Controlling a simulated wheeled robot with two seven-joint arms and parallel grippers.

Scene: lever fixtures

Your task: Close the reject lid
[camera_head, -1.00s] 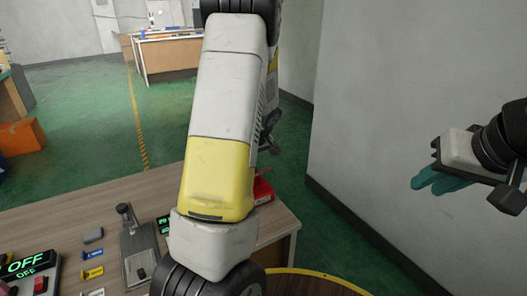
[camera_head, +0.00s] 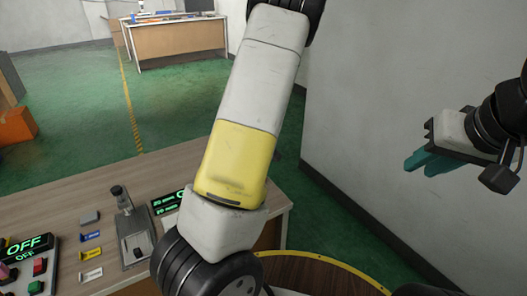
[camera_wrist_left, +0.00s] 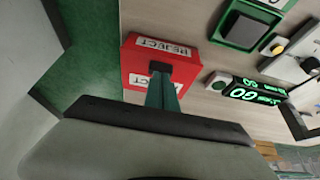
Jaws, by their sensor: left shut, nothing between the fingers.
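In the left wrist view a red box (camera_wrist_left: 135,88) with white labels reading REJECT stands on the table. Its lid cannot be told apart clearly, so I cannot tell how far open it is. My left gripper (camera_wrist_left: 161,90) has its teal fingers together, empty, and overlapping the red box in the picture. Whether they touch it is unclear. In the head view my left arm hides this gripper and the box. My right gripper (camera_head: 427,162) hangs at the right, away from the table; the gap between its teal fingers is unclear.
The wooden table (camera_head: 110,190) bears a grey lever fixture (camera_head: 133,235), an OFF display (camera_head: 27,244), and small labels. Green GO displays (camera_wrist_left: 255,90) and a green-framed dark pad (camera_wrist_left: 240,30) lie beside the red box. A wall (camera_head: 400,80) stands at the right.

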